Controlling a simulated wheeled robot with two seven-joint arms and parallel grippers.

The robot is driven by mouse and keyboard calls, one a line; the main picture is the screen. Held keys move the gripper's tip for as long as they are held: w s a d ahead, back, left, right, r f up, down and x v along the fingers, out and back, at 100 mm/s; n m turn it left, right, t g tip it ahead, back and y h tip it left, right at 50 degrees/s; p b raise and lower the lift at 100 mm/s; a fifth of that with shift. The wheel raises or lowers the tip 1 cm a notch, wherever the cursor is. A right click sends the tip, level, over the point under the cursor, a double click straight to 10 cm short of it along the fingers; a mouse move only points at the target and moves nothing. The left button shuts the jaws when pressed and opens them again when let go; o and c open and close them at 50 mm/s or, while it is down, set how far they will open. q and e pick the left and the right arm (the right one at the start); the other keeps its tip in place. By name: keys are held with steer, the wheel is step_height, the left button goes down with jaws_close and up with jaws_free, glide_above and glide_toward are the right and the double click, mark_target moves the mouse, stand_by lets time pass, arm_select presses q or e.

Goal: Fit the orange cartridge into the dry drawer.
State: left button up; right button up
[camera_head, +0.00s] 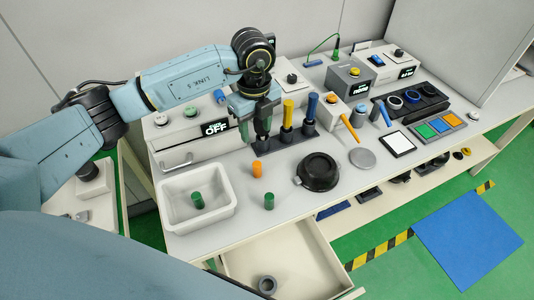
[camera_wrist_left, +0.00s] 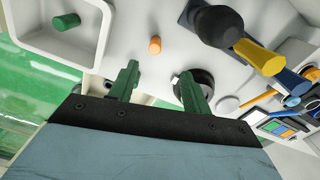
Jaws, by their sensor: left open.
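The orange cartridge (camera_head: 257,170) is a small cylinder standing upright on the table, apart from other things. It also shows in the left wrist view (camera_wrist_left: 155,45), just beyond the fingertips. My left gripper (camera_head: 254,138) is above the table behind the cartridge, its green fingers (camera_wrist_left: 157,73) apart and nothing between them. A white device with an OFF display (camera_head: 215,128) has a front handle (camera_head: 177,163); it looks like a closed drawer, but I cannot read a dry label. My right gripper is not in view.
A white tray (camera_head: 165,213) holds a green cylinder (camera_head: 197,201); another green cylinder (camera_head: 269,201) stands beside it. A round black pot (camera_head: 319,172) is right of the cartridge. Yellow and blue-handled tools (camera_head: 287,116) stand near my gripper.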

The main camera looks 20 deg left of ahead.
arm_select(q)
glide_above(257, 164)
steer(key=f, duration=0.6)
steer(key=shift+a, duration=0.2)
steer(key=shift+f, duration=0.4)
step_height(257, 164, down, 2)
steer(key=shift+s+d+f, duration=0.1)
step_height(257, 164, down, 2)
steer(key=shift+f, duration=0.7)
steer(key=c, duration=0.7)
jaws_close()
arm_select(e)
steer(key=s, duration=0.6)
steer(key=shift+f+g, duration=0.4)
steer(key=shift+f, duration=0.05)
